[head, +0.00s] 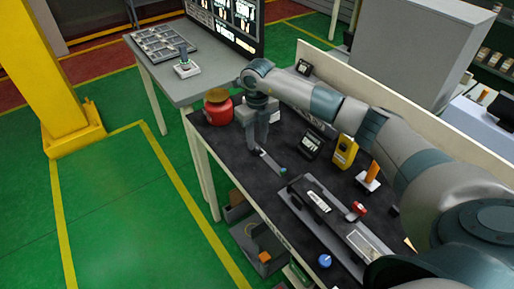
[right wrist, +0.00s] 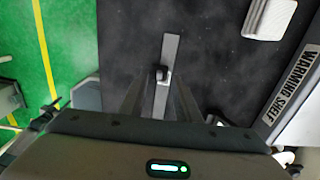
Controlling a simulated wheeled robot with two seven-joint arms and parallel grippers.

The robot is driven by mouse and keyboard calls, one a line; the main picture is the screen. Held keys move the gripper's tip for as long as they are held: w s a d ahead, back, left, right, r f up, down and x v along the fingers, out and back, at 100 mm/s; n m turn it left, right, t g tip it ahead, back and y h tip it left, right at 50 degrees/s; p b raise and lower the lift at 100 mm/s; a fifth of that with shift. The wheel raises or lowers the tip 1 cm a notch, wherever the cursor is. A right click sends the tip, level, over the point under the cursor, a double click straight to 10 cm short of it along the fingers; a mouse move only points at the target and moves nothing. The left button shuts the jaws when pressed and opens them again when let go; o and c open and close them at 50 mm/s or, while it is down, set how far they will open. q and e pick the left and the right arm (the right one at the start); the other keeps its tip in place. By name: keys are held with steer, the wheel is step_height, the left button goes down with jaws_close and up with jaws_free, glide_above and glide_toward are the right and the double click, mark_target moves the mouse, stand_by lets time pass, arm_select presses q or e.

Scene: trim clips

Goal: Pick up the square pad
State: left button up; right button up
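I cannot tell for certain which thing is the square pad. A pale, ridged, squarish block (right wrist: 270,18) lies on the dark bench top at the top right of the right wrist view. The strip also shows in the head view (head: 270,160). I see no contact between fingers and strip. My left gripper is out of view.
A red round container (head: 217,108) stands left of the right gripper. A black display (head: 312,142), a yellow device (head: 345,151) and a long grey fixture (head: 335,220) occupy the bench to the right. A grey table (head: 205,85) adjoins at the back left.

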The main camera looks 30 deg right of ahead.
mark_target(257, 150)
steer(key=shift+f+p, duration=0.35)
steer(key=shift+f, duration=1)
steer(key=shift+c, duration=0.3)
steer(key=c, duration=0.6)
